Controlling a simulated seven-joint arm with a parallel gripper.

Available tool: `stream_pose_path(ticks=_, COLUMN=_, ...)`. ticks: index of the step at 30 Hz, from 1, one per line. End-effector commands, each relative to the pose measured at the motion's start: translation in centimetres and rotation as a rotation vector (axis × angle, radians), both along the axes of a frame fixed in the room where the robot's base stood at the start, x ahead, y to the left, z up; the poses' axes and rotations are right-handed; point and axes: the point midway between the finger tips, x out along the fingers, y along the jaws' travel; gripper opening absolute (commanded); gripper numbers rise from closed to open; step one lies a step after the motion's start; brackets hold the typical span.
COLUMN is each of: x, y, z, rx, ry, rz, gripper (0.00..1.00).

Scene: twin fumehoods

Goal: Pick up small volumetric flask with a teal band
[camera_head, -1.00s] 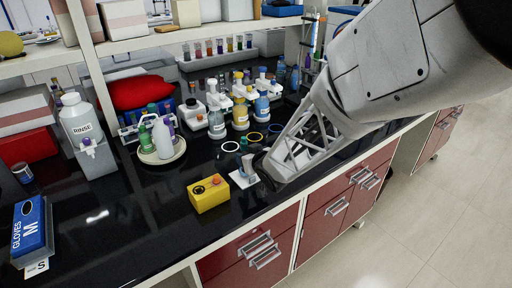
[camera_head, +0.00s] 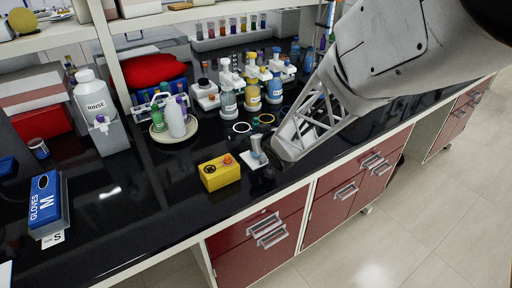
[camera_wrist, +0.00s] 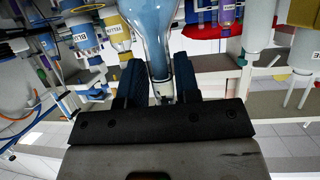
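A small flask filled with blue liquid shows large in the wrist view (camera_wrist: 155,28), its wide body at the top and its narrow neck running down between my fingers. The flask is mostly hidden there behind the gripper, and I cannot make out a teal band clearly.
A yellow box (camera_head: 219,173) with an orange knob is just left of my gripper. Labelled bottles (camera_head: 253,95) and coloured rings (camera_head: 241,127) are behind it. A round tray (camera_head: 172,137) holds wash bottles.

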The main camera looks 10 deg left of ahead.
Motion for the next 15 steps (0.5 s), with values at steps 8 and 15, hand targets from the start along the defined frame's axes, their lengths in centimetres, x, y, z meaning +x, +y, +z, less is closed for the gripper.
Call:
stream_pose_path(ticks=8, x=0.01, y=0.0, z=0.02, rx=0.0, ry=0.0, rz=0.0, gripper=0.0)
stream_pose_path(ticks=15, x=0.01, y=0.01, z=0.16, rx=0.001, ry=-0.001, rz=0.0, gripper=0.0)
